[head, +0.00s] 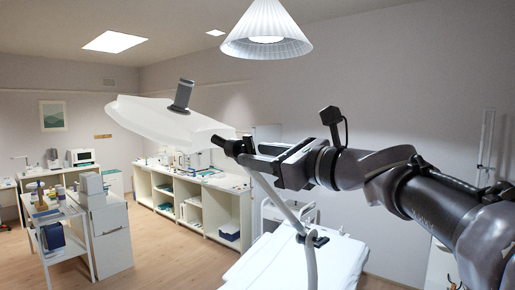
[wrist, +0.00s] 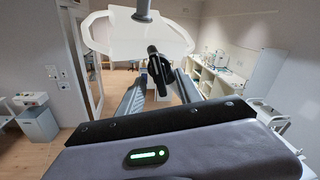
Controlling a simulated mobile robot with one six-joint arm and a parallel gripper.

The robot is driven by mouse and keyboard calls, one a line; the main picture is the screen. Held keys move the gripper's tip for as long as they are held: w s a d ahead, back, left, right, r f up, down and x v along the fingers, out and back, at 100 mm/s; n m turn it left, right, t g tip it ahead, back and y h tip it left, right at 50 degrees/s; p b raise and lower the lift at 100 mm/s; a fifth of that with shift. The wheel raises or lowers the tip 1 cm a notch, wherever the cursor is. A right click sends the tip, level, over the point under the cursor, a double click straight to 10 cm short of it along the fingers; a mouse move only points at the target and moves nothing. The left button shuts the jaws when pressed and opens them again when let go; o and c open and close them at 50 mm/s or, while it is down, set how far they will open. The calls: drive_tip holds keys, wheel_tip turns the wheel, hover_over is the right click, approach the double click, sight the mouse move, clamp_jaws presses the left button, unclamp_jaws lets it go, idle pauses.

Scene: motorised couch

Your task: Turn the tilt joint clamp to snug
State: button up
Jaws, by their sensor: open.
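The tilt joint clamp (wrist: 155,60) is a dark lever-like piece below the white lamp head (wrist: 110,32). In the head view the clamp (head: 227,146) shows as a small black piece at the right edge of the lamp head (head: 165,121). My gripper (wrist: 160,78) is open, with one finger on each side of the clamp's line in the wrist view. In the head view my gripper (head: 250,152) is just right of the clamp. I cannot tell whether the fingers touch it. The joint behind the clamp is partly hidden.
A grey handle (head: 181,95) stands up from the lamp head. A curved pale lamp arm (head: 299,226) rises below my gripper over the white couch (head: 285,268). A pendant lamp (head: 266,32) hangs above. Shelves (head: 200,205) and a trolley (head: 62,242) stand farther back, with open floor between.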

drive_tip(key=shift+x, duration=0.95)
drive_tip(key=shift+w+a, duration=0.1)
drive_tip(key=shift+w, duration=0.1)
drive_tip(key=shift+s, duration=0.15)
drive_tip(key=shift+c, duration=0.9)
clamp_jaws()
